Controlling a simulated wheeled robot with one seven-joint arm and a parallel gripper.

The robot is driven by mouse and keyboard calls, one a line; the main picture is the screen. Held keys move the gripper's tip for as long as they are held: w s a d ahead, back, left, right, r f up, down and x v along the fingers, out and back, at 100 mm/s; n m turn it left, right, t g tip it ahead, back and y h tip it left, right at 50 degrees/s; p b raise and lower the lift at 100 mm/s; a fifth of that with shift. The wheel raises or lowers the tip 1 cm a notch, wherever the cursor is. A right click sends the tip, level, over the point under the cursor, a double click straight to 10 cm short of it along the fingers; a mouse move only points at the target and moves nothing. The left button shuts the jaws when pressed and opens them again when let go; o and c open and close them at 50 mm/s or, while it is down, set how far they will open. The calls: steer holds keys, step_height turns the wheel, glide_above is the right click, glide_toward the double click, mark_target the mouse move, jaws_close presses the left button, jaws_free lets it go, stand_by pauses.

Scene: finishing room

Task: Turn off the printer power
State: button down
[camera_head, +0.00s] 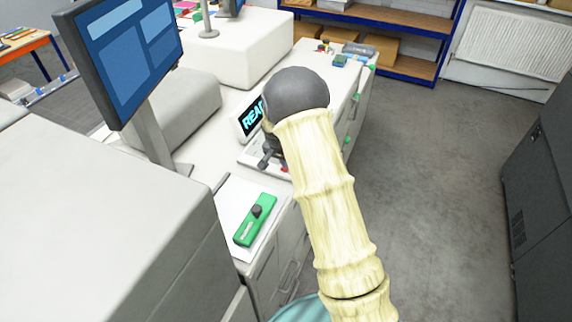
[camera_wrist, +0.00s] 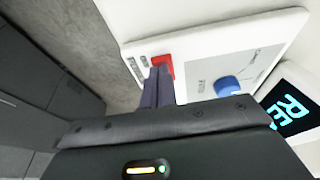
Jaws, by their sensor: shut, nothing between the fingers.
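In the wrist view a white control panel carries a red switch (camera_wrist: 163,65), a blue knob (camera_wrist: 227,87) and a small display reading "REA…" (camera_wrist: 290,108). In the head view the display (camera_head: 251,117) stands beside the panel, and my gripper (camera_head: 268,163) is over the panel, partly hidden by my arm. A bit of red (camera_head: 285,169) shows beside it. The switch's position cannot be read.
A green device with a dark knob (camera_head: 255,219) lies on the counter nearer me. A monitor (camera_head: 125,55) stands at the left on a stand. Shelves with boxes (camera_head: 383,22) are at the back. Open grey floor (camera_head: 430,170) lies to the right, with a dark cabinet (camera_head: 540,190) beyond.

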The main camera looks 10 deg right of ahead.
steer(key=shift+a+f, duration=0.1)
steer(key=shift+w+d, duration=0.15)
steer(key=shift+d, duration=0.05)
steer(key=shift+w+d+r, duration=0.25)
steer(key=shift+w+d, duration=0.05)
steer(key=shift+w, duration=0.2)
steer(key=shift+p, duration=0.3)
